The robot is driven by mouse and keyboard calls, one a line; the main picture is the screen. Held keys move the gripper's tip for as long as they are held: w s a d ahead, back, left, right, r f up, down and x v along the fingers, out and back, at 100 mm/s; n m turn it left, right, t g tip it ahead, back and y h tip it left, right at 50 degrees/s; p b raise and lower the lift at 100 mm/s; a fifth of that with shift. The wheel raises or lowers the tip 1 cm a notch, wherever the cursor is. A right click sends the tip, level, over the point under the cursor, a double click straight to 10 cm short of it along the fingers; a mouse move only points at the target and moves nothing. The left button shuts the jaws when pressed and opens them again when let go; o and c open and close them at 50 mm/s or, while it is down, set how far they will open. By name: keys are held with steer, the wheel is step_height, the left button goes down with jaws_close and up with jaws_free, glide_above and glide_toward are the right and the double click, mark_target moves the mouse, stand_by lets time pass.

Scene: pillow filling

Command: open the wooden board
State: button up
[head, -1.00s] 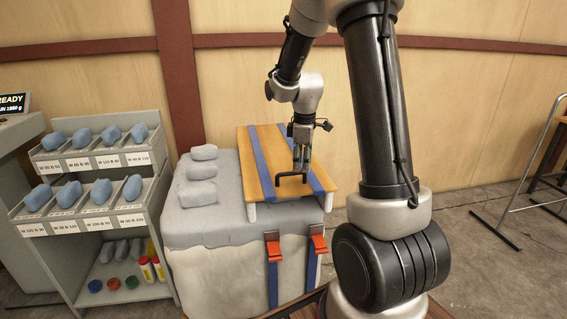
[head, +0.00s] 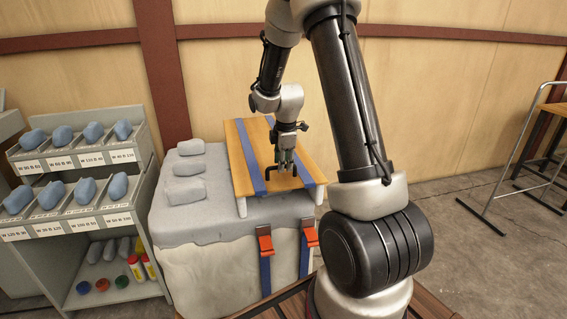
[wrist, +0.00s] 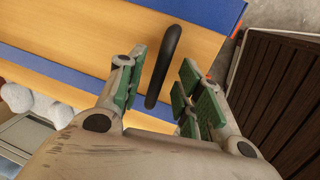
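The wooden board (head: 243,167) lies on a grey block-like stand (head: 210,212), with two blue straps running across it. Its black handle (head: 281,171) stands on its top, right of the middle. My gripper (head: 284,166) points down at the handle. In the wrist view, the fingers of my gripper (wrist: 162,88) are open, with green pads on either side of the handle (wrist: 165,62). Gaps show between the pads and the handle. Orange-red buckles (head: 264,240) hang on strap ends at the front of the stand.
A grey rack (head: 80,212) with labelled bins stands at the left. A metal frame (head: 505,165) stands at the right. Open floor (head: 450,240) lies between it and my arm.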

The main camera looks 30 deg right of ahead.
steer(key=shift+f, duration=0.25)
jaws_close()
